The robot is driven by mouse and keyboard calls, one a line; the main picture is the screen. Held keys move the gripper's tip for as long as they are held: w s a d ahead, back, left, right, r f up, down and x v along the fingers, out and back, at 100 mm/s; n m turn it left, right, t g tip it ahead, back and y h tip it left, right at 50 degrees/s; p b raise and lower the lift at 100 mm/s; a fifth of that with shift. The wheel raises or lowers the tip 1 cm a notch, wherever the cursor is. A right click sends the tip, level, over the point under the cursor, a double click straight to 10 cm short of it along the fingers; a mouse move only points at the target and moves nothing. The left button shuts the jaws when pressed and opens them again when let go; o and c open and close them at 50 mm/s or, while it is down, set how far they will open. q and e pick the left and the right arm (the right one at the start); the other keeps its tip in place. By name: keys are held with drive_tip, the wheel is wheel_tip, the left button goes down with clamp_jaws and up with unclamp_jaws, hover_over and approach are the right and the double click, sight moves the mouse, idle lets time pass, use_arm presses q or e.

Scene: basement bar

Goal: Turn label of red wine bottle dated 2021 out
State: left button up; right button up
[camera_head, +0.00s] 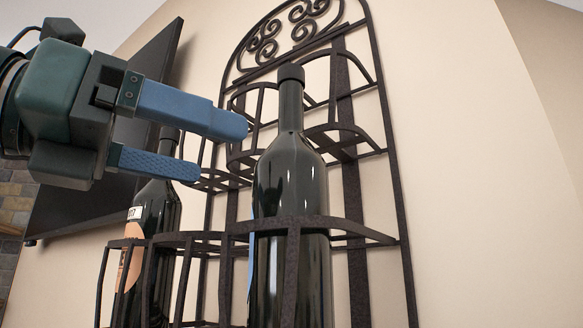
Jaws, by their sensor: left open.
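A dark wine bottle (290,185) stands upright in a ring of the black metal wine rack (388,165). A sliver of a blue label shows at its left edge; the rest of the label is turned out of sight, and no date can be read. A second dark bottle (163,215) stands further left, with an orange and white label (133,240) partly behind the rack bars. My left gripper (224,150) comes in from the left with its two blue fingers apart and empty. Its upper fingertip appears just left of the nearer bottle's neck. My right gripper is not in view.
The rack has curved rings and upright bars around both bottles, with scrollwork at the top. A dark flat panel (85,160) hangs on the beige wall behind my left gripper. The space right of the rack is bare wall (480,180).

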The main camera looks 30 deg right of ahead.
sight(259, 167)
use_arm(q)
drive_tip(key=d, duration=0.3)
drive_tip(key=w+d+p, duration=0.1)
drive_tip(key=d, duration=0.5)
drive_tip(key=shift+w+p, duration=0.2)
drive_tip(key=shift+p, duration=0.1)
drive_tip(key=shift+w+d, duration=0.15)
drive_tip(key=shift+d, duration=0.55)
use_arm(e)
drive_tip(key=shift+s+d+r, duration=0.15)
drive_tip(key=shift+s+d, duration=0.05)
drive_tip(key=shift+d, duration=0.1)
